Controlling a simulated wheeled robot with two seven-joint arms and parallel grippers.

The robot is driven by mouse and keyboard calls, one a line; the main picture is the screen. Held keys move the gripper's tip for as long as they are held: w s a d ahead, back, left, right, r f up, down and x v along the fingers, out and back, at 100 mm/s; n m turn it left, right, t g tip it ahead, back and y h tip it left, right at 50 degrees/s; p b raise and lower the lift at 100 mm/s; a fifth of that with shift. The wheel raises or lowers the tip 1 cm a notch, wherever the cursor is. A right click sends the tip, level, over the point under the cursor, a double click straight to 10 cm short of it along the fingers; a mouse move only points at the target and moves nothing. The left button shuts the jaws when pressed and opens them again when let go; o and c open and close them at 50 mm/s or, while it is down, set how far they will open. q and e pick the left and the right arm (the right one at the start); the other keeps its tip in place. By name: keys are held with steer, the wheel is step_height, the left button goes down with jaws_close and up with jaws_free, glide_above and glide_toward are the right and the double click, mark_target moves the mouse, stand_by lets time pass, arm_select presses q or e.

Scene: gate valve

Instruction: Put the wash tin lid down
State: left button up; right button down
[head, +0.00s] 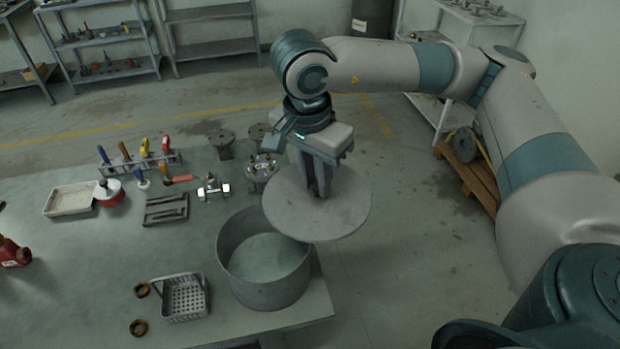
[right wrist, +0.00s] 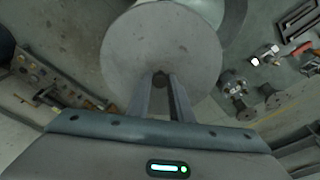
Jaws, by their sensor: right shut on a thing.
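The wash tin lid (head: 345,215) is a flat grey disc held level in the air, above and to the right of the wash tin. My right gripper (head: 319,190) is shut on the knob at the lid's centre, and the lid also fills the middle of the right wrist view (right wrist: 165,50). The wash tin (head: 262,285) is a round grey open tub near the table's front right corner. Its inside shows a pale floor or liquid. The lid overlaps the tin's far right rim in the head view. My left gripper is not in view.
A perforated basket (head: 184,298) stands left of the tin, with two brass rings beside it. The valve body (head: 261,172), a small fitting (head: 213,188), a slotted tray (head: 166,209) and a tool rack (head: 140,163) lie behind.

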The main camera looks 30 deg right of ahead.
mark_target(283, 191)
steer(key=n, duration=0.1)
steer(key=w+a+f+n, duration=0.1)
steer(key=n, duration=0.1)
steer(key=shift+a+n, duration=0.2)
steer(key=shift+n, duration=0.1)
steer(key=n, duration=0.2)
steer(key=w+a+f+n, duration=0.1)
steer(key=n, duration=0.1)
steer(key=w+a+n+t+y, duration=0.1)
steer(key=n, duration=0.1)
steer(key=shift+a+f+b, duration=0.15)
steer(key=shift+f+b, duration=0.1)
steer(key=shift+b, duration=0.05)
steer(key=n, duration=0.1)
steer(key=a+n, duration=0.1)
steer(key=w+n, duration=0.1)
steer(key=n, duration=0.1)
steer(key=shift+a+f+y, duration=0.15)
steer(key=shift+f+y, duration=0.15)
